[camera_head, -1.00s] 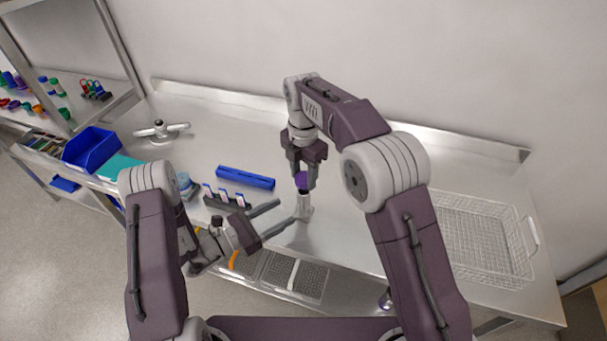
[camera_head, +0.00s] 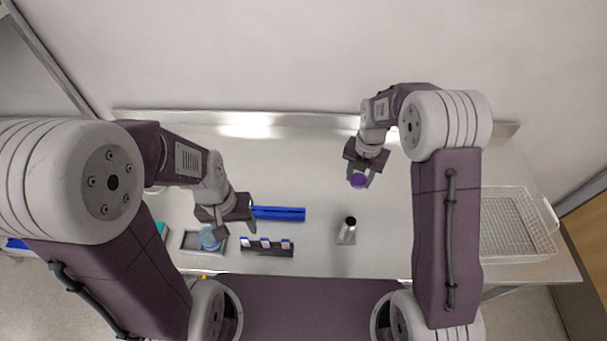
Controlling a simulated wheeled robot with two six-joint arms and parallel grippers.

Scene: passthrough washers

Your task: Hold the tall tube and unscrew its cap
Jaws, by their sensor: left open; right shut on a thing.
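The tall tube (camera_head: 347,232) is a grey cylinder with a dark open top. It stands on a small square base on the steel bench, right of centre, with no gripper on it. The purple cap (camera_head: 357,181) is in my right gripper (camera_head: 359,179), which is shut on it above the bench, beyond the tube and slightly to its right. My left gripper (camera_head: 237,222) is open to the left of the tube, near the blue bar. It holds nothing that I can see.
A blue bar (camera_head: 280,213) lies right of my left gripper. A dark rack (camera_head: 267,250) with several small blue-and-white items stands in front of it. A round blue thing (camera_head: 209,238) sits in a grey tray (camera_head: 190,241). A wire basket (camera_head: 517,222) stands at the right.

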